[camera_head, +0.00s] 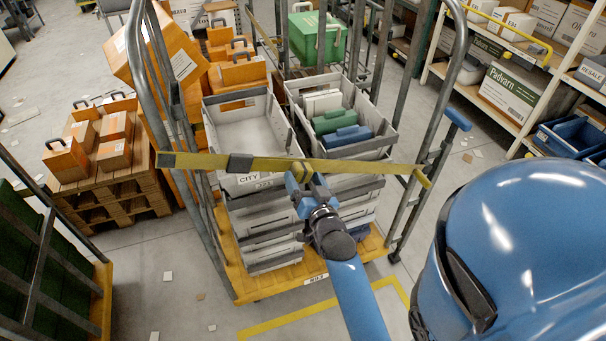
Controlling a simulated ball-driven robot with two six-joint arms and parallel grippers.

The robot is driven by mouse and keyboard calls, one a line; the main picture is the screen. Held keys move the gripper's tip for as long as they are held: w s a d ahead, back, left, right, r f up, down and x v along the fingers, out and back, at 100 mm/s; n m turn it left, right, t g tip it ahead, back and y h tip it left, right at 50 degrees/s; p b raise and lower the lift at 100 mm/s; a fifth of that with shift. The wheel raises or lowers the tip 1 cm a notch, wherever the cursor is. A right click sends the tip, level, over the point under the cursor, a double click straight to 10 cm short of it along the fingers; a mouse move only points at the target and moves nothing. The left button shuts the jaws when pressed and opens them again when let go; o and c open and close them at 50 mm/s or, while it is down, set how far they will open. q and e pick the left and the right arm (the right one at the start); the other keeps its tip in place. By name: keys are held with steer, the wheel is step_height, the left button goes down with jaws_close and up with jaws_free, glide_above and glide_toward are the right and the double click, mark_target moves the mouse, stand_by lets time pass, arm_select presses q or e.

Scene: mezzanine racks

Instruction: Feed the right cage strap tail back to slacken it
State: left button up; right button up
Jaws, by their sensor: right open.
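A yellow strap (365,166) runs across the front of the roll cage (428,180) in the middle, from its left post to its right post. A dark buckle (240,163) sits on the strap left of centre. My right gripper (306,181) is open at the middle of the strap, right of the buckle. A bunched yellow piece of strap (297,171) shows right at its fingers; I cannot tell whether they touch it. The strap looks nearly straight between the posts. My left gripper is not in view.
The cage holds stacked grey crates (236,110) on a yellow base (252,288). A pallet (98,196) with orange cases stands left, and part of another cage (45,262) at lower left. Shelving (512,128) stands right. Floor in front is mostly clear.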

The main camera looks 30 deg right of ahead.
steer(key=shift+w+d, duration=0.2)
steer(key=shift+w, duration=0.45)
